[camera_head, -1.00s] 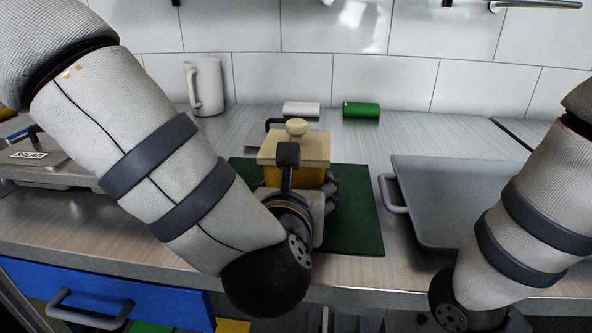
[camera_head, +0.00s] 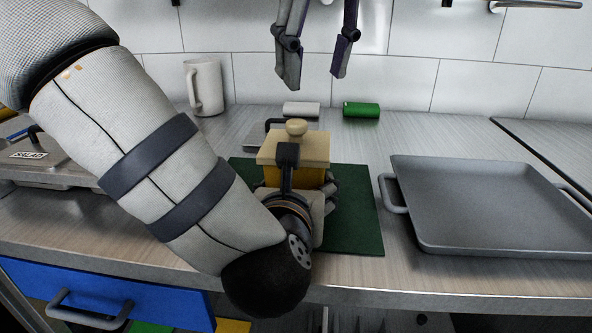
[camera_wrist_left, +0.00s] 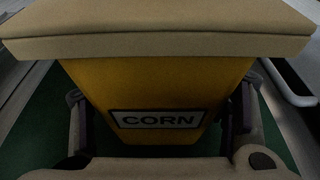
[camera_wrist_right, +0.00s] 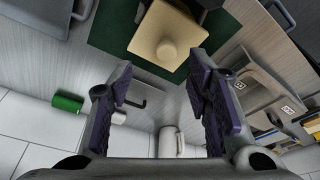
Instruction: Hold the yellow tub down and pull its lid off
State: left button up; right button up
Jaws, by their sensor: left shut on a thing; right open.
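The yellow tub (camera_head: 310,178) stands upright on a dark green mat (camera_head: 352,220), with a "CORN" label in the left wrist view (camera_wrist_left: 157,119). Its beige lid (camera_head: 294,149) is on top, with a round knob (camera_head: 296,127). My left gripper (camera_wrist_left: 160,125) is shut on the tub's body below the lid, one finger on each side; in the head view my left arm partly hides the tub. My right gripper (camera_head: 314,80) is open and empty, pointing down above and beyond the lid. In the right wrist view the lid (camera_wrist_right: 163,22) shows beyond the spread fingers.
A grey tray (camera_head: 500,205) with side handles stands at the right. A white mug (camera_head: 205,87), a white roll (camera_head: 301,109) and a green roll (camera_head: 361,110) are near the tiled back wall. A steel container marked "SALAD" (camera_head: 45,170) is at the left.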

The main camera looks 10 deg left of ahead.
aim_at(297, 121)
jog(key=shift+n+y, duration=0.3)
jog(key=shift+a+x, duration=0.2)
jog(key=shift+x, duration=2.15)
jog(key=shift+a+x, duration=0.2)
jog(key=shift+x, duration=2.15)
jog(key=shift+w+r, duration=0.1)
jog(key=shift+w, duration=0.1)
grip_shut()
jog(key=shift+r, duration=2)
pick_arm(q)
jog(key=o, duration=1.6)
jog(key=shift+c, duration=0.2)
